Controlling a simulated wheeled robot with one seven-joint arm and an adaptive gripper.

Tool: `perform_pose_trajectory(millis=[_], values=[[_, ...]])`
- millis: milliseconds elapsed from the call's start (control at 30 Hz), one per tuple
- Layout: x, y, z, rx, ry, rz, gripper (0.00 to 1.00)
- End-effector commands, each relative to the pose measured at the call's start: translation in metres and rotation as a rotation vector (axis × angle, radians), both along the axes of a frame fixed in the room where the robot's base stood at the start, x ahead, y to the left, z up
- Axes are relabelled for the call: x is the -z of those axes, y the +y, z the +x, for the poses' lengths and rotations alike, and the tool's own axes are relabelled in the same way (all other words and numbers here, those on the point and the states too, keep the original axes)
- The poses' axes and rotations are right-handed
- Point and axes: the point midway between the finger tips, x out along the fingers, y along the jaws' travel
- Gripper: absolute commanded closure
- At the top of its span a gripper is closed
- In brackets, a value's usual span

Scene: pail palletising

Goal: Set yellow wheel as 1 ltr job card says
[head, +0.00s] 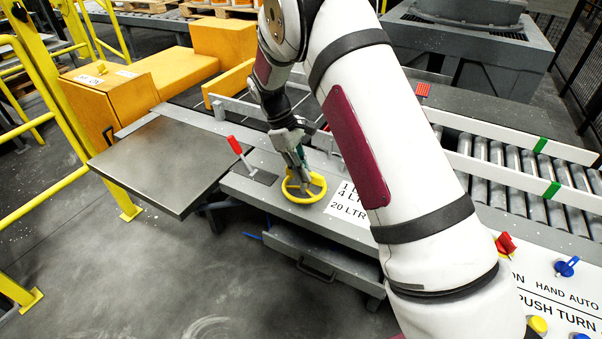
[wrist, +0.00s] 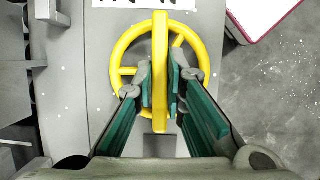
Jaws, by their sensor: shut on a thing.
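The yellow wheel (head: 304,196) lies flat on the grey machine ledge, beside a printed label plate (head: 350,203) reading "1", "4 L" and "20 LTR". My gripper (head: 297,180) is above the wheel, pointing down. In the wrist view the yellow wheel (wrist: 122,72) shows as a ring with spokes. My gripper (wrist: 161,88) has its green-padded fingers on both sides of a raised yellow bar of the wheel, shut on it. The label plate is only partly seen at the top of the wrist view. No job card can be made out.
A red-handled lever (head: 235,146) stands left of the wheel. A grey flat table (head: 165,160) is further left, by yellow guard rails (head: 40,120). A roller conveyor (head: 520,175) runs at right. A control panel with a red switch (head: 505,244) and blue switch (head: 567,266) is front right.

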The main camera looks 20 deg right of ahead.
Motion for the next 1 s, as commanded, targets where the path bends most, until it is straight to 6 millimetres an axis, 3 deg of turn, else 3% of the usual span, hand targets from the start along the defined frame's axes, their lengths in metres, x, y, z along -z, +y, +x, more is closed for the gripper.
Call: perform_pose_trajectory(millis=[1000], values=[[-0.0003, -0.0052, 0.0025, 0.967, -0.001, 0.002, 1.00]])
